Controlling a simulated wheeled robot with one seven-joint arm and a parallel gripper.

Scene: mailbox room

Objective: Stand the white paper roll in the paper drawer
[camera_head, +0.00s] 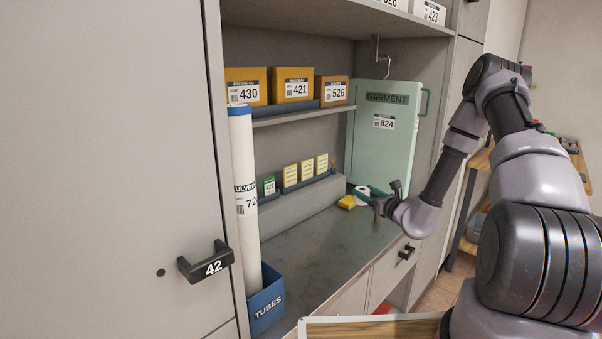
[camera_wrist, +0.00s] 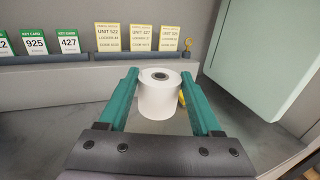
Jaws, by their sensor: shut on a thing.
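The white paper roll (camera_head: 363,191) is at the far end of the dark counter, near the green garment case. My gripper (camera_head: 368,192) is shut on it. In the wrist view the roll (camera_wrist: 158,100) is upright between the two green fingers (camera_wrist: 158,92), its round top with a dark core facing up. Whether its base touches the counter cannot be told. Drawer fronts (camera_head: 384,268) with a black handle (camera_head: 406,252) are below the counter. No label there is readable, so I cannot tell which is the paper drawer.
A small yellow item (camera_head: 346,202) lies beside the roll. The green garment case (camera_head: 384,140) hangs behind it. Cards stand on a low ledge (camera_head: 296,193). A long white tube stands in the blue tubes bin (camera_head: 266,303). The middle of the counter (camera_head: 330,235) is clear.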

